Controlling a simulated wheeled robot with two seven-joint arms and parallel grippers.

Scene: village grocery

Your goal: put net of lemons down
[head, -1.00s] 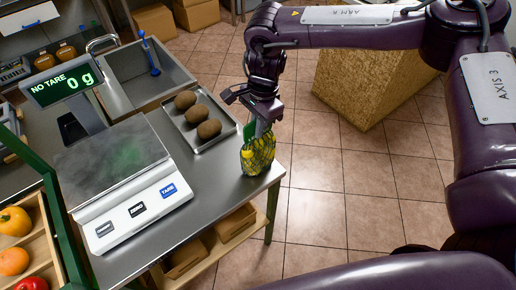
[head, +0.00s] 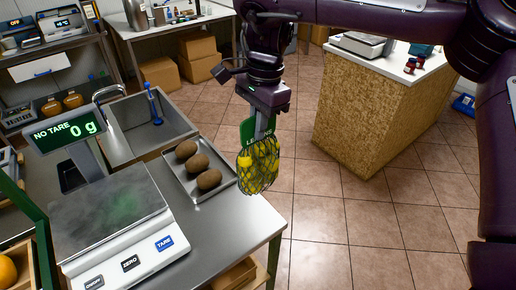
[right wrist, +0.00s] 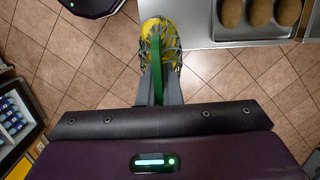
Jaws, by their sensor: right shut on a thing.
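The net of lemons (head: 258,166) is a yellow bundle in dark netting with a green label at its top. My right gripper (head: 264,128) is shut on its green top, and the net hangs below the fingers. In the right wrist view the fingers (right wrist: 158,88) hold the green strip (right wrist: 156,68), with the yellow lemons (right wrist: 158,36) beyond. My left gripper is not in view.
A metal tray (head: 181,188) with several brown potato-like items (head: 197,162) lies on the counter. A scale (head: 108,215) reading 0 g and a sink (head: 150,120) are further left. Bare counter lies in front of the tray. A chipboard-sided counter (head: 375,110) stands across the floor.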

